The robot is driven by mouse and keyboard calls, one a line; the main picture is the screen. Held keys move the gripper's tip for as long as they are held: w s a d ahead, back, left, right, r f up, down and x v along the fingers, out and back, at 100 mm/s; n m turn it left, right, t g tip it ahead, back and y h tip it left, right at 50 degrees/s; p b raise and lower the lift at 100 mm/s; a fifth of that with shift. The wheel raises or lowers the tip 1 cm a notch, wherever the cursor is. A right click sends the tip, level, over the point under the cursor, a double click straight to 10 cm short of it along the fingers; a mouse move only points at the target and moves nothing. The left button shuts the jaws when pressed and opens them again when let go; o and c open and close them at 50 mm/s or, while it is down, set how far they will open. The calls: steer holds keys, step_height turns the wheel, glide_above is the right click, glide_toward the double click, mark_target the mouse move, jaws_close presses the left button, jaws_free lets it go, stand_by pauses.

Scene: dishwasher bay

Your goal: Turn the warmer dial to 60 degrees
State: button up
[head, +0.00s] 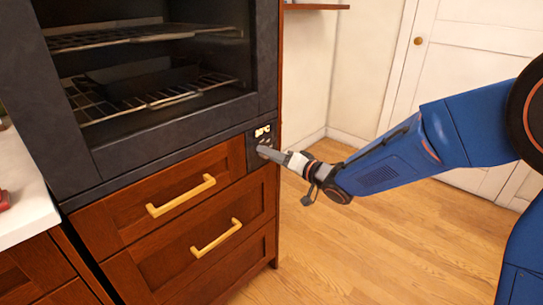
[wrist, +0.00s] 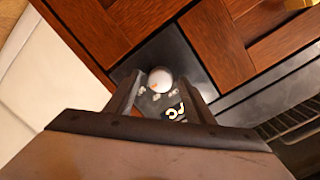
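The warmer dial (wrist: 160,79) is a round white knob with a small orange mark, on the dark control panel (wrist: 180,55) in the wrist view. My gripper (wrist: 159,82) has its two fingers on either side of the dial. A small gap seems to show between each fingertip and the knob; contact cannot be made out clearly. In the head view, my gripper (head: 262,151) reaches the panel at the oven's lower right corner and hides the dial. A small lit display (head: 263,131) sits just above the fingertips; its characters are too small to read.
The dark oven (head: 165,135) with wire racks stands above wooden drawers with brass handles (head: 181,196). A white counter (head: 22,195) is at the left. Open wooden floor (head: 350,255) lies right of the cabinet, and a white door (head: 468,70) stands behind.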

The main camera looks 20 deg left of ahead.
steer(key=v, duration=1.7)
steer(key=shift+s+d+r, duration=0.1)
steer(key=shift+d, duration=0.05)
steer(key=w+d+r+m+t+h, duration=0.15)
steer(key=d+h, duration=0.25)
steer(key=d, duration=0.4)
steer(key=w+d+m+t+h, duration=0.1)
steer(key=w+d+t+h, duration=0.15)
steer(key=d, duration=0.45)
steer(key=w+d+r+m+t+h, duration=0.15)
steer(key=d+h, duration=0.25)
steer(key=d, duration=0.4)
steer(key=s+d+f+g+h, duration=0.2)
steer(key=s+d+h, duration=0.1)
steer(key=s+d, duration=0.4)
steer(key=s+d+f+m+g+h, duration=0.1)
steer(key=s+d+h, duration=0.2)
steer(key=s+d, duration=0.5)
steer(key=shift+s+d+f+g, duration=0.35)
steer(key=shift+s, duration=0.2)
steer(key=s+g, duration=0.1)
steer(key=s, duration=0.3)
steer(key=s+f+g, duration=0.1)
steer(key=s, duration=0.3)
steer(key=s+f+g, duration=0.1)
steer(key=s, duration=0.3)
steer(key=shift+s+d+f+n+y, duration=0.15)
steer(key=shift+s+d+n+y, duration=0.1)
steer(key=shift+s+n+y, duration=0.1)
steer(key=shift+c, duration=0.2)
